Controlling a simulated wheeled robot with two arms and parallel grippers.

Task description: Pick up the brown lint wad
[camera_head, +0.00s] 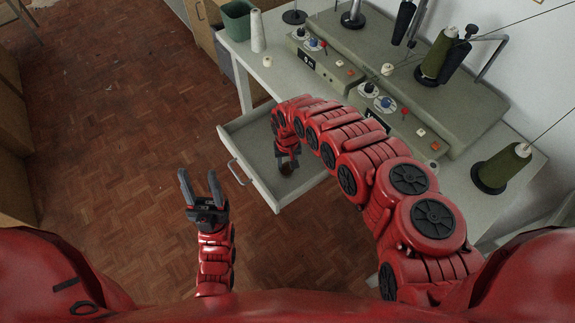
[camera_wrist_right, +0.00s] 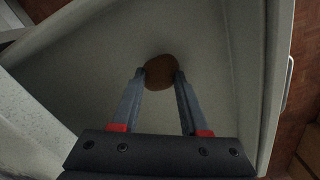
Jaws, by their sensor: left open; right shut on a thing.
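The brown lint wad (camera_wrist_right: 161,72) is a small rounded lump between the fingertips of my right gripper (camera_wrist_right: 160,78) in the right wrist view. The right gripper is shut on it, inside the open drawer (camera_head: 258,181). In the head view the wad shows small and dark (camera_head: 286,169) at the tip of my right gripper (camera_head: 287,162). I cannot tell whether the wad touches the drawer floor. My left gripper (camera_head: 199,185) is open and empty, left of the drawer and in front of it.
The drawer's front with its handle (camera_head: 237,172) sticks out from the grey-white table (camera_head: 241,62). Thread cones, including a green one (camera_head: 501,167), and control panels (camera_head: 324,64) stand on the table. A green bin (camera_head: 237,20) is at the back. The wooden floor at left is mostly clear.

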